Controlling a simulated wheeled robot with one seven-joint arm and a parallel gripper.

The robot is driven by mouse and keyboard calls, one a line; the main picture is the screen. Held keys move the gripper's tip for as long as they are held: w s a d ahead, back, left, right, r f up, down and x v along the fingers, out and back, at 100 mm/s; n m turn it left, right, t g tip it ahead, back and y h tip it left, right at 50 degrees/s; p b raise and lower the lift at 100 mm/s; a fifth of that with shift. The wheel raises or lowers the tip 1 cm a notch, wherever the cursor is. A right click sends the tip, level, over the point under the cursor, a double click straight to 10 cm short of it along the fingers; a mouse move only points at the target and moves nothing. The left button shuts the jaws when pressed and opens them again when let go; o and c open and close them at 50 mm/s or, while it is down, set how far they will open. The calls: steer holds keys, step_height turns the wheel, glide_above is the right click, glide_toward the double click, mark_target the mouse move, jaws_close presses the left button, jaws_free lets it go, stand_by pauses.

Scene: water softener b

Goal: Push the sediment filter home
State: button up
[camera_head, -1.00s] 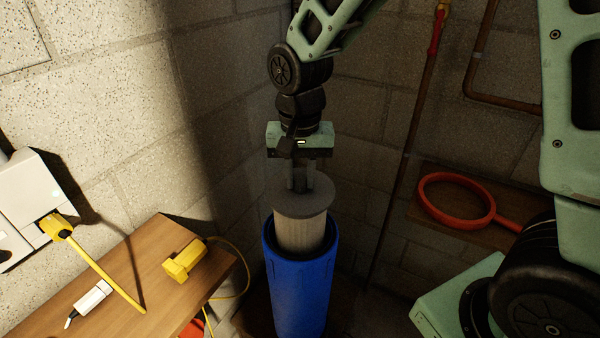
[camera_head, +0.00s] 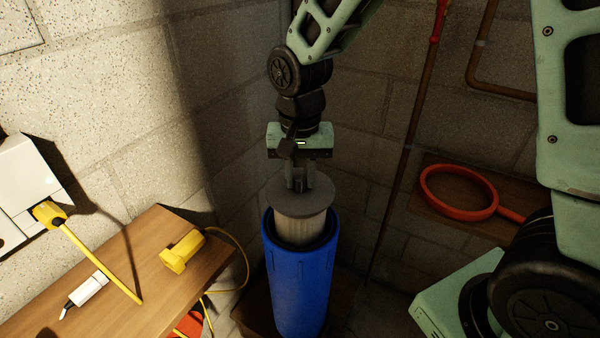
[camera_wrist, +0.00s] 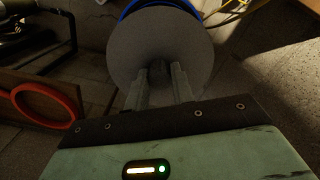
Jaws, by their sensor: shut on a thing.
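The sediment filter (camera_head: 299,226) is a pale cylinder with a grey round cap. It stands upright, partly inside the open top of the blue housing (camera_head: 300,285), with its cap and a short length of its body above the rim. My gripper (camera_head: 299,187) is above it, pointing down, shut on a small knob at the middle of the cap. In the wrist view the cap of the sediment filter (camera_wrist: 160,40) fills the top middle, with my gripper (camera_wrist: 160,75) at its centre. A blue rim of the housing (camera_wrist: 150,5) shows behind the cap. The lower filter is hidden in the housing.
A wooden bench (camera_head: 130,275) at left holds a yellow plug (camera_head: 181,251) and a white-handled tool (camera_head: 86,290). A red ring-shaped wrench (camera_head: 458,193) lies on a shelf at right. Block walls stand close behind; a pipe (camera_head: 405,150) runs down the wall.

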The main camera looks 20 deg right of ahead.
steer(key=shift+f+b, duration=0.8)
steer(key=shift+f, duration=0.5)
steer(key=shift+f, duration=0.35)
steer(key=shift+f+b, duration=1.3)
steer(key=shift+f, duration=0.4)
steer(key=shift+f, duration=0.35)
steer(key=shift+f+b, duration=1.35)
steer(key=shift+f, duration=0.35)
steer(key=shift+f, duration=0.35)
steer(key=shift+f+b, duration=0.7)
steer(key=shift+f, duration=0.15)
steer(key=o, duration=1.1)
steer(key=shift+c, duration=0.2)
